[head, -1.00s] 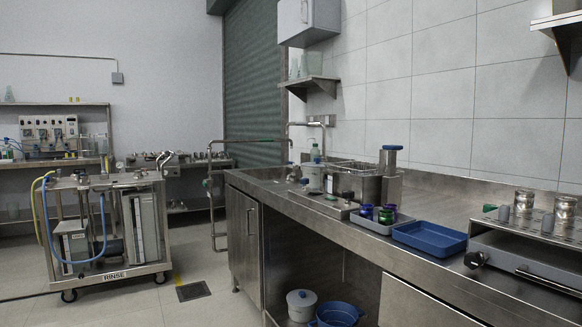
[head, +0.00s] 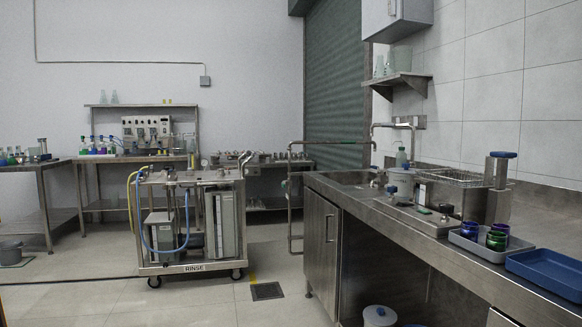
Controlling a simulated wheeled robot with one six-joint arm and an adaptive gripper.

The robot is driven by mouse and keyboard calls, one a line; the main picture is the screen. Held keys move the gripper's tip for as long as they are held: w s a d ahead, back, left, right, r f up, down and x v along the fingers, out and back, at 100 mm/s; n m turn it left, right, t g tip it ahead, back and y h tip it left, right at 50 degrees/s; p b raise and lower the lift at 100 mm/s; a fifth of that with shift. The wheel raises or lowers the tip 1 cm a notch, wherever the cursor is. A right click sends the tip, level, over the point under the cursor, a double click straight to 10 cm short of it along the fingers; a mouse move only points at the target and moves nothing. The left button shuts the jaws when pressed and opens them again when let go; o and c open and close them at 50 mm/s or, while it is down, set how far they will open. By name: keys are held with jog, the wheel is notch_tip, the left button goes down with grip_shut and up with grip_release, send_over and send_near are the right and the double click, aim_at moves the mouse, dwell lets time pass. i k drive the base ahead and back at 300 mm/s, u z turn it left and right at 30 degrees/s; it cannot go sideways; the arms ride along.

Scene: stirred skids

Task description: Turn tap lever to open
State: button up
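A steel tap spout (head: 398,126) rises behind the sink (head: 345,178) at the left end of the steel counter on the right. A small dark fitting shows in front of it, but I cannot tell whether it is a lever. A wheeled steel cart marked RINSE (head: 195,268) stands left of centre on the floor. It carries bent metal fittings (head: 243,160) on its top right, and yellow and blue hoses on its left. No tap lever is clear enough to tell its position. My gripper is not in view.
The counter (head: 440,240) holds a grey tray (head: 478,249) with several small coloured pots, a blue tray (head: 548,272) and a wire basket (head: 452,176). A floor drain (head: 266,291) lies between cart and counter. The foreground floor (head: 110,300) is mostly clear.

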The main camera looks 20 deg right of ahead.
aim_at(380, 172)
jog(key=u, duration=0.4)
jog(key=i, duration=1.3)
jog(key=z, duration=0.7)
jog(key=i, duration=0.85)
jog(key=z, duration=0.95)
